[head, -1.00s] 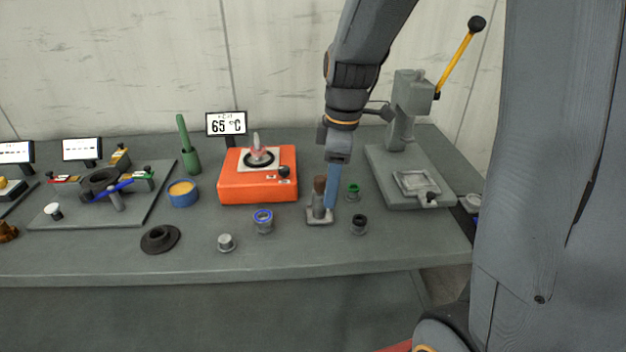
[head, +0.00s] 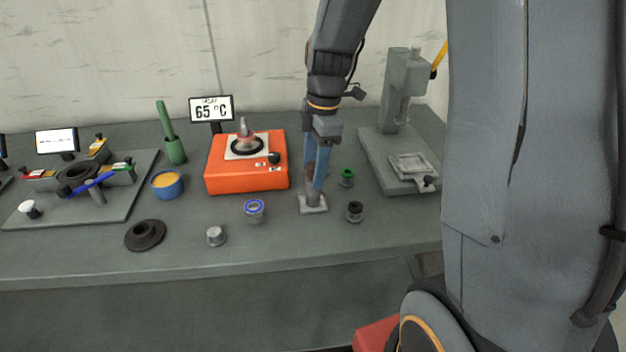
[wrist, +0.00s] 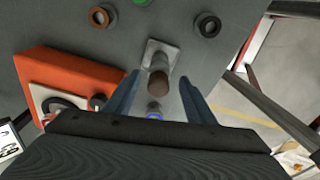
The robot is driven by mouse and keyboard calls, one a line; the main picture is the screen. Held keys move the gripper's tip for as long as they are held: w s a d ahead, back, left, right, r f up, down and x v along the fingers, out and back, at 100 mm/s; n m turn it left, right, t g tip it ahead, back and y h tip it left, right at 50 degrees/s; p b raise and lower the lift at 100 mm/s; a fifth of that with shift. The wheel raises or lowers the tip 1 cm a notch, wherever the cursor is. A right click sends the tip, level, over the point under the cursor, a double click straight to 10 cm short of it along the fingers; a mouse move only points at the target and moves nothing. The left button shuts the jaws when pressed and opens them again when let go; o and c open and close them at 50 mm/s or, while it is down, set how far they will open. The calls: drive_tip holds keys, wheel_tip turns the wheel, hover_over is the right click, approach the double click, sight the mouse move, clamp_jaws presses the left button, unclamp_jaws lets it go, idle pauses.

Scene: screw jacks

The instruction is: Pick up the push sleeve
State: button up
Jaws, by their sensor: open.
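The piece I take for the push sleeve is a slim upright post with a brown top, standing on a small square grey base (head: 314,206). In the wrist view its round brown end (wrist: 158,83) faces the camera, with the base (wrist: 163,51) beyond it. My gripper (head: 317,182) points down over it, open, with one blue-grey finger on each side. The wrist view also shows the open gripper (wrist: 160,79), with gaps between the post and both fingers. In the head view the fingers hide much of the post.
A blue-ringed cup (head: 255,211) and small grey cup (head: 216,236) stand left of the base. Green-topped (head: 347,177) and black-topped (head: 354,212) pieces stand close on its right. An orange heater (head: 250,180) is behind left, a lever press (head: 400,95) behind right.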

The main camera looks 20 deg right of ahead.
sight(311, 180)
drive_tip(key=shift+w+a+f+p, duration=0.15)
drive_tip(key=shift+f+p, duration=0.3)
drive_tip(key=shift+f, duration=0.75)
drive_tip(key=shift+s+a+f+p, duration=0.15)
drive_tip(key=shift+f+p, duration=0.25)
drive_tip(key=shift+f, duration=0.75)
drive_tip(key=shift+w, duration=0.1)
clamp_jaws()
